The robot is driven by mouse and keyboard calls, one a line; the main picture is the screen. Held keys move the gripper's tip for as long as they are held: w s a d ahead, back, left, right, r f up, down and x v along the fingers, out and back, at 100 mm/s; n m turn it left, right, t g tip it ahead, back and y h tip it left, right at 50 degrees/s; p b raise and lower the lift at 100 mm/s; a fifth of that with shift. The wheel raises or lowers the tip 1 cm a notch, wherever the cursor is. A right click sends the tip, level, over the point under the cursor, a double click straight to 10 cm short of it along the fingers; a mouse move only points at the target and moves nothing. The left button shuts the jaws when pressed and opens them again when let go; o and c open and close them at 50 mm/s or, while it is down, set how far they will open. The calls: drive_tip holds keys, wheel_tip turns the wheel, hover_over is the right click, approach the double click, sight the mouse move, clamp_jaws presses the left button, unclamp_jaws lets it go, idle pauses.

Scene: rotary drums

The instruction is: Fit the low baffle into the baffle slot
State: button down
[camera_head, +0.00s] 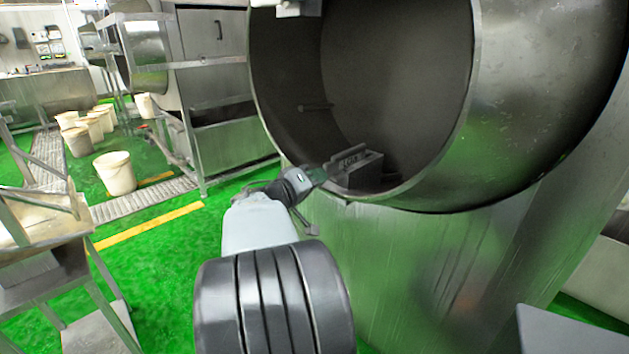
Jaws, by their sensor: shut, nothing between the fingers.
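A grey metal block-like piece (365,172), which looks like the low baffle, sits inside the open drum (478,95), on its lower wall just behind the front rim. A raised, notched part shows on its top; I cannot tell whether this belongs to the baffle or to a slot. My gripper (331,171) is at the drum's lower left rim, close against the left side of the piece. It is shut with nothing held. Its fingertips are small and partly merge with the piece, so I cannot tell whether they touch it. No slot can be made out clearly.
The drum's rim lies close around my gripper. A metal cabinet (212,60) stands to the left, a wooden-topped table (35,225) at the lower left. White buckets (115,174) stand on the green floor.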

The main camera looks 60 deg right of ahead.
drive_tip(key=shift+b+x, duration=1)
drive_tip(key=shift+x, duration=0.75)
drive_tip(key=shift+w+a, duration=0.1)
drive_tip(key=b+v, duration=0.2)
drive_tip(key=v, duration=1.4)
